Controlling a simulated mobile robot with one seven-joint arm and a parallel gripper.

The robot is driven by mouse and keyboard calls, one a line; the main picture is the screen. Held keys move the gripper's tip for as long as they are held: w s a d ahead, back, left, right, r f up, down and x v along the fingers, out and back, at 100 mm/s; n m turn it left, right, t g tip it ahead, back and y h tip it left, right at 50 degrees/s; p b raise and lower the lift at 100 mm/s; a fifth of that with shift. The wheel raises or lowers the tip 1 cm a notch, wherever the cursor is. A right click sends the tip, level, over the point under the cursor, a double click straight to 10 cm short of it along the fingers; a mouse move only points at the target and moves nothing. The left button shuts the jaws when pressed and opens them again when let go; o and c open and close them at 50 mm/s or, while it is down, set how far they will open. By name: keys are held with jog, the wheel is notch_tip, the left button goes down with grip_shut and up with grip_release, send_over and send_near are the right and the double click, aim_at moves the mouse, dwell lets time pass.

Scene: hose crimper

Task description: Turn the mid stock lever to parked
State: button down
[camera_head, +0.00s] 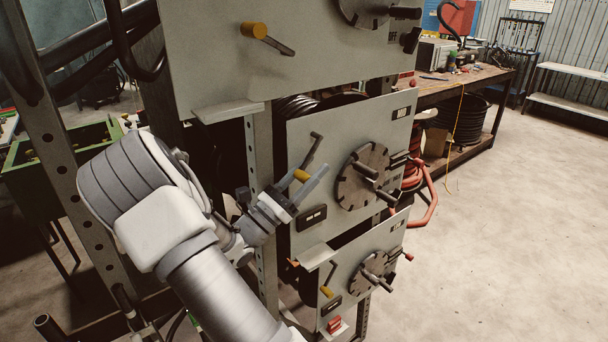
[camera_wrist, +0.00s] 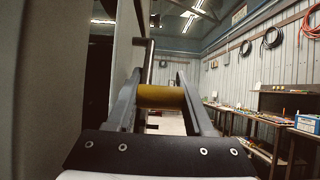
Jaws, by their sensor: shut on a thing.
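The mid stock lever (camera_head: 311,152) is a dark bar on the front of the middle grey panel (camera_head: 340,120). It slants from its upper end down and slightly left to a yellow grip (camera_head: 301,175). My gripper (camera_head: 304,181) is at this grip, its fingers on both sides of it. In the wrist view the yellow grip (camera_wrist: 160,97) lies crosswise between the two fingers of my gripper (camera_wrist: 163,98), which are shut on it. Part of the grip is hidden by the fingers in the head view.
A round dark wheel with pegs (camera_head: 361,176) is right of the lever. The upper panel (camera_head: 220,70) has a yellow-gripped lever (camera_head: 254,30), and the lower panel (camera_head: 352,285) has another (camera_head: 327,292). A small ledge (camera_head: 228,111) juts out above my gripper. Open floor lies right.

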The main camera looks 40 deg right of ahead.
jog(key=shift+d+f+h+b, duration=0.25)
jog(key=shift+d+h+b, duration=0.15)
jog(key=shift+h, duration=0.4)
jog(key=c, duration=0.6)
grip_release()
jog(key=shift+d, duration=0.1)
jog(key=shift+o, duration=0.2)
